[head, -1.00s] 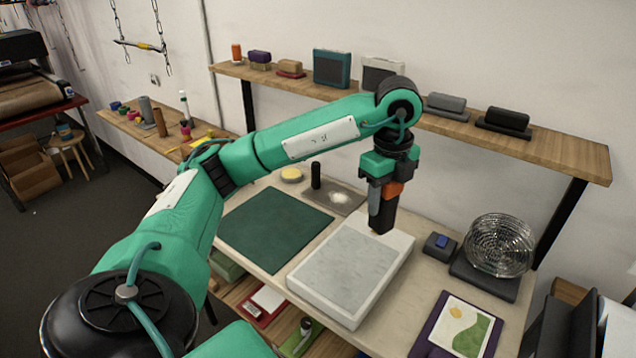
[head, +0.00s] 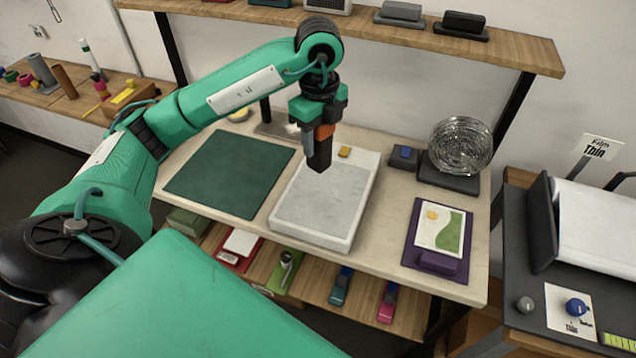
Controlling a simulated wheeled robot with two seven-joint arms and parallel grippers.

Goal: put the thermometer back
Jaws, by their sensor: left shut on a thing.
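My left gripper (head: 316,138) is shut on an orange and black thing (head: 320,156), which I take to be the thermometer. It hangs below the wrist, pointing down, over the white slab with a grey top (head: 322,200). The gripper's fingers cover part of it. I cannot tell how far it is above the slab. No clearly marked holder for the thermometer shows. My right gripper is not in view.
A small yellow block (head: 345,151) is at the slab's back edge. A dark green mat (head: 230,172) lies to the left. A dark block with a blue top (head: 404,156), a wire bowl (head: 460,145) and a purple board (head: 410,256) are right. A shelf (head: 520,51) runs behind.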

